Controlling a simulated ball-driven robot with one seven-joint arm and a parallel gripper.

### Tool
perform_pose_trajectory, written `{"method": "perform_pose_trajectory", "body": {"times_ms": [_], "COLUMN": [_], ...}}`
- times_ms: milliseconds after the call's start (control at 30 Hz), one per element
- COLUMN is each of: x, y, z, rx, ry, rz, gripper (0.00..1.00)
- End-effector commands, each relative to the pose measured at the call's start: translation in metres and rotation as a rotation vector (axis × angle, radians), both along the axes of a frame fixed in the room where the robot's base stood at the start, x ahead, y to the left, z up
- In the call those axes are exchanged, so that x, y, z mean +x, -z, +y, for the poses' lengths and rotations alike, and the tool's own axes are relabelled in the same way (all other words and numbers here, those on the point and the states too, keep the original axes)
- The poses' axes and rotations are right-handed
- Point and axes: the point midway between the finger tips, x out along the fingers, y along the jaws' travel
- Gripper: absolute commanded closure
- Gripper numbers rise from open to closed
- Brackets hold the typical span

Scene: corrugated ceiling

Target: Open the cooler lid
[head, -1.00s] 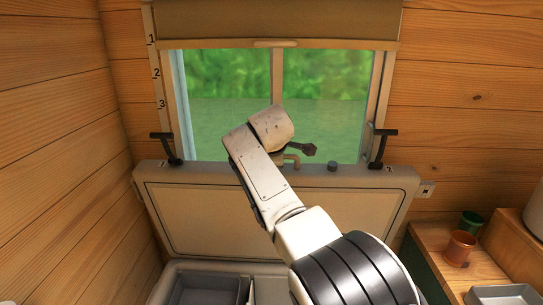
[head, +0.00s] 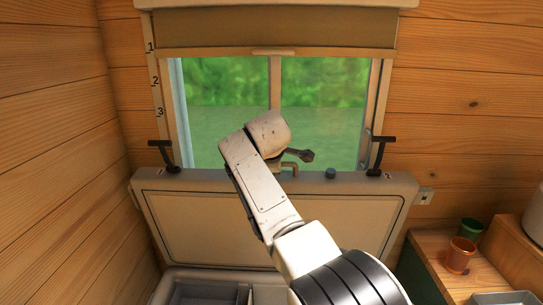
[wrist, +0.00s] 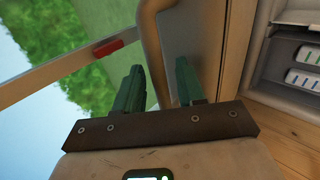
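The cooler lid (head: 270,228) is a beige panel with a dark seam, standing raised and nearly upright in front of the window in the head view. A tan bent handle (head: 291,168) sits at its upper edge. My gripper (head: 302,155) is beside this handle, with its fingers partly hidden by my wrist. In the wrist view, my gripper's two green fingers (wrist: 160,80) are apart, and a tan bar (wrist: 151,40) runs between them; contact is not clear. The open cooler body (head: 205,272) is below the lid, with a grey tray (head: 200,293) inside.
Black T-shaped latches (head: 165,157) and (head: 378,157) stand at both ends of the lid's edge. A wooden wall (head: 60,150) is close on the left. Green (head: 470,228) and brown (head: 459,255) cups stand on a wooden counter (head: 425,240) at right.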

Motion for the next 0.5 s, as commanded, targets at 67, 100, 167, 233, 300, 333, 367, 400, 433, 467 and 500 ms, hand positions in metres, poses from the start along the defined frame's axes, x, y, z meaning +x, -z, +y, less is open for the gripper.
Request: {"method": "perform_pose_trajectory", "body": {"times_ms": [67, 100, 167, 233, 300, 333, 367, 400, 433, 467, 500], "x": [-0.004, -0.006, -0.011, -0.015, -0.022, -0.024, -0.027, -0.031, -0.034, -0.037, -0.042], "y": [-0.002, -0.005, -0.008, -0.013, -0.02, -0.022, -0.025, -0.028, -0.031, -0.034, -0.039], "z": [0.001, 0.001, 0.0, -0.001, 0.0, 0.0, 0.0, 0.0, 0.0, 0.0, 0.0], "rx": [0.002, 0.002, 0.003, 0.003, 0.002, 0.002, 0.003, 0.003, 0.003, 0.003, 0.002], "ry": [-0.002, -0.001, 0.0, 0.001, 0.001, 0.001, 0.001, 0.001, 0.001, 0.001, 0.001], "rz": [-0.002, -0.003, -0.003, -0.004, -0.006, -0.005, -0.006, -0.006, -0.006, -0.008, -0.007], "gripper": [0.61, 0.61, 0.61, 0.61, 0.61, 0.61, 0.61, 0.61, 0.61, 0.61, 0.61]}}
